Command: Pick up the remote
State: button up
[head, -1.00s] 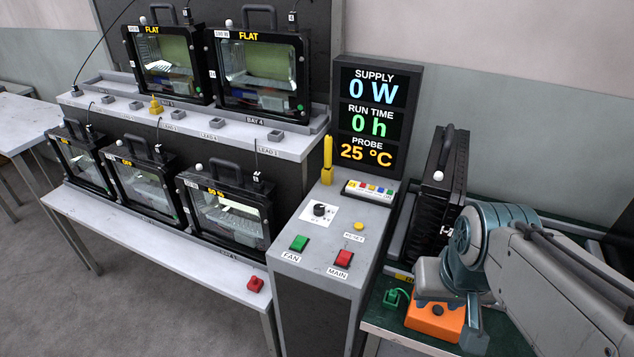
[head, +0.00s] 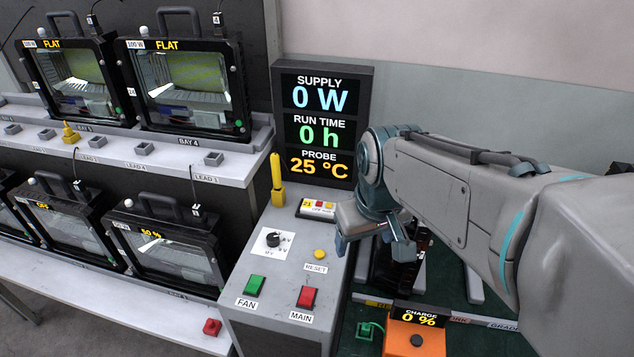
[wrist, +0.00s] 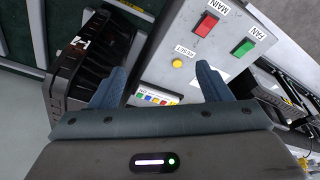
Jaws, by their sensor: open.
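The remote (head: 317,208) is a small white handset with coloured buttons, lying at the back of the grey console top, below the display. In the head view my gripper (head: 374,245) hangs at the console's right side, and its body hides part of the remote's right end. In the wrist view the remote (wrist: 160,98) shows between my two fingers, its near side hidden by my gripper's body. My gripper (wrist: 160,80) is open and empty, and the remote appears below it, not held.
A yellow upright tool (head: 277,180) stands left of the remote. The console (head: 262,318) carries a knob (head: 273,240), a yellow reset button (head: 320,254), a green fan switch (head: 254,286) and a red main switch (head: 306,297). The display (head: 322,125) rises behind. An orange charger (head: 415,338) sits right.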

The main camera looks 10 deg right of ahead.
jog(key=w+r+n+g, duration=0.15)
jog(key=w+n, duration=0.35)
jog(key=w, duration=0.9)
jog(key=n+g, duration=0.1)
jog(key=n, duration=0.6)
send_over(328, 206)
jog(key=f, duration=1.3)
jog(key=shift+a+f+p, duration=0.2)
jog(key=shift+f+p, duration=0.15)
jog(key=shift+f, duration=0.05)
jog(key=shift+d+f+p, duration=0.2)
jog(key=shift+f+p, duration=0.4)
jog(key=shift+f, duration=2.05)
jog(key=c, duration=1.2)
